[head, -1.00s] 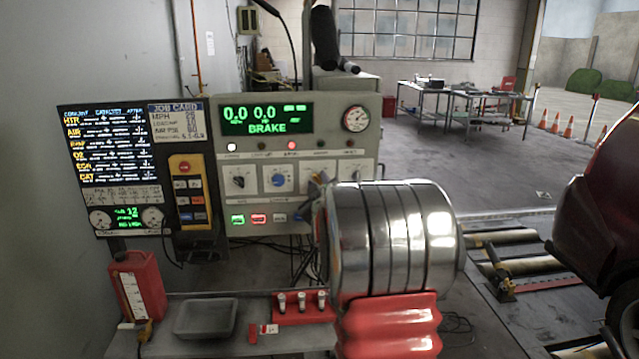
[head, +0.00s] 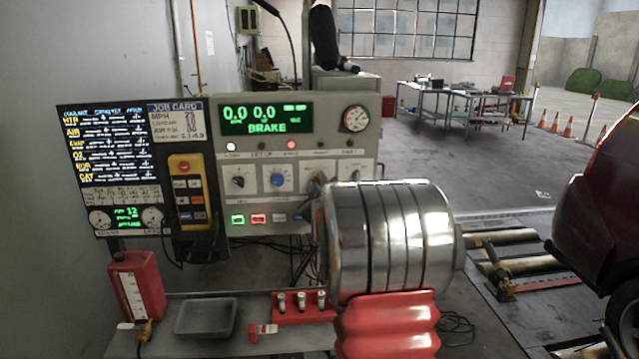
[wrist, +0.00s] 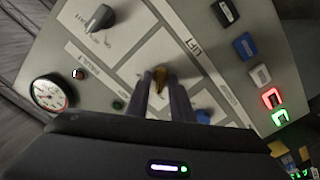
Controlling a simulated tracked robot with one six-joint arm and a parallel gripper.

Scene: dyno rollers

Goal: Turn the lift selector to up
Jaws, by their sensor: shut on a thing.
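The lift selector (wrist: 158,76) is an orange-yellow knob on a pale control panel, with a white LIFT label beside its plate in the wrist view. My gripper (wrist: 161,84) has its two dark fingers on either side of it, shut on it. The fingers cover part of the knob, and I cannot tell which mark it points to.
A blue knob (head: 279,179) and a black knob (head: 238,179) sit left of the gripper. A grey knob (wrist: 100,17) is on its other side. Lit push buttons (head: 258,219) line the lower console. A bench with a grey tray (head: 206,318) and red bottle (head: 136,288) stands below.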

